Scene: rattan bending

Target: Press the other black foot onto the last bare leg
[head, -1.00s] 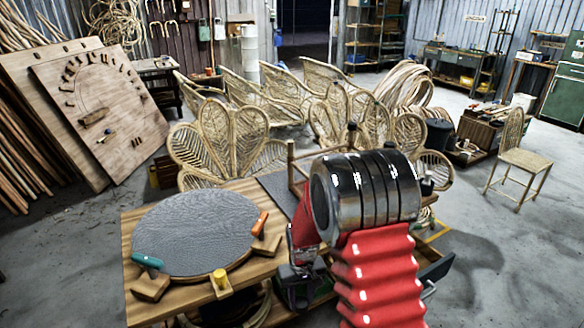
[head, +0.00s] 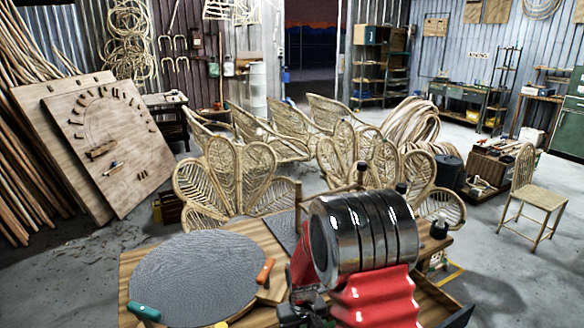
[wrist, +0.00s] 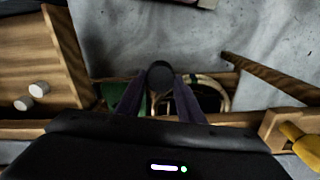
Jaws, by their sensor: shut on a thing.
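My gripper (wrist: 160,98) is shut on a round black foot (wrist: 160,76), which shows between its two dark fingertips in the wrist view. In the head view my gripper (head: 303,308) is low beside the bench, partly hidden by my arm. Behind my arm a wooden frame stands with its legs up. Its left leg (head: 298,192) shows no black top. Black feet cap the back leg (head: 361,168) and another leg (head: 401,188). A further black piece (head: 440,230) is at the right; I cannot tell whether it sits on a leg. The frame's lower part is hidden.
A round grey woven panel (head: 195,278) lies on the bench, held by an orange-handled clamp (head: 265,271) and a teal-handled one (head: 145,312). Two small white cylinders (wrist: 38,89) show on wood in the wrist view. Rattan chair backs (head: 235,170) stand behind the bench.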

